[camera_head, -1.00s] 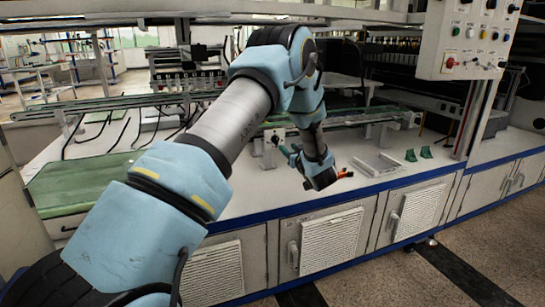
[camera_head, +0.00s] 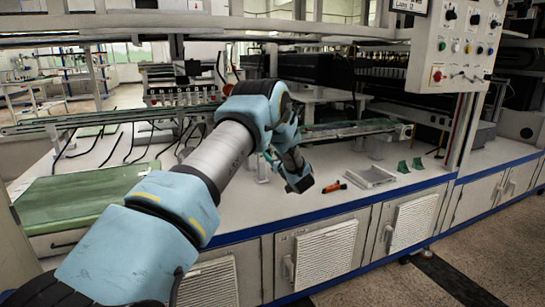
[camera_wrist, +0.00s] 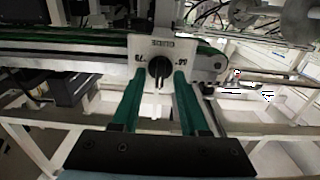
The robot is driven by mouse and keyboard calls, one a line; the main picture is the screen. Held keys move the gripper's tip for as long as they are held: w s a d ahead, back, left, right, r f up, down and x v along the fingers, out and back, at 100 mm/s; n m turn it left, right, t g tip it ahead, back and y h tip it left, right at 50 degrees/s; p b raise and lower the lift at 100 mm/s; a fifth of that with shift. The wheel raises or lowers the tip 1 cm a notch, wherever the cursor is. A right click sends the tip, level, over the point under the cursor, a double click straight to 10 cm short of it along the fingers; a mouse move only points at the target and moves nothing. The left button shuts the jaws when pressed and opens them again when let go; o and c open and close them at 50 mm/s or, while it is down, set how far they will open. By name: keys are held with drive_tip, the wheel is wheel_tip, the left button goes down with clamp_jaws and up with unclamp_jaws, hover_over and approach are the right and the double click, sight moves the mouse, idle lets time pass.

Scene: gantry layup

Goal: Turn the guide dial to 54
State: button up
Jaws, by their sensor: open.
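The guide dial (camera_wrist: 159,68) is a round black knob on a pale plate (camera_wrist: 160,46), in the middle of the wrist view. A label sits above it and small marks lie on both sides, too blurred to read surely. A light line runs down the knob's lower part. My gripper (camera_wrist: 158,82) is open, its two green fingers pointing at the plate, one on each side of the knob's lower part. I cannot tell whether they touch it. In the head view my gripper (camera_head: 300,184) hangs over the white bench, and my arm hides the dial.
An orange-and-black tool (camera_head: 334,187), a white tray (camera_head: 370,177) and two green brackets (camera_head: 404,166) are on the bench right of my gripper. A green mat (camera_head: 75,197) lies at left. A rail (camera_head: 350,129) runs behind; a control panel (camera_head: 458,45) hangs at upper right.

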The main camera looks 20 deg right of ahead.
clamp_jaws()
idle(0.4)
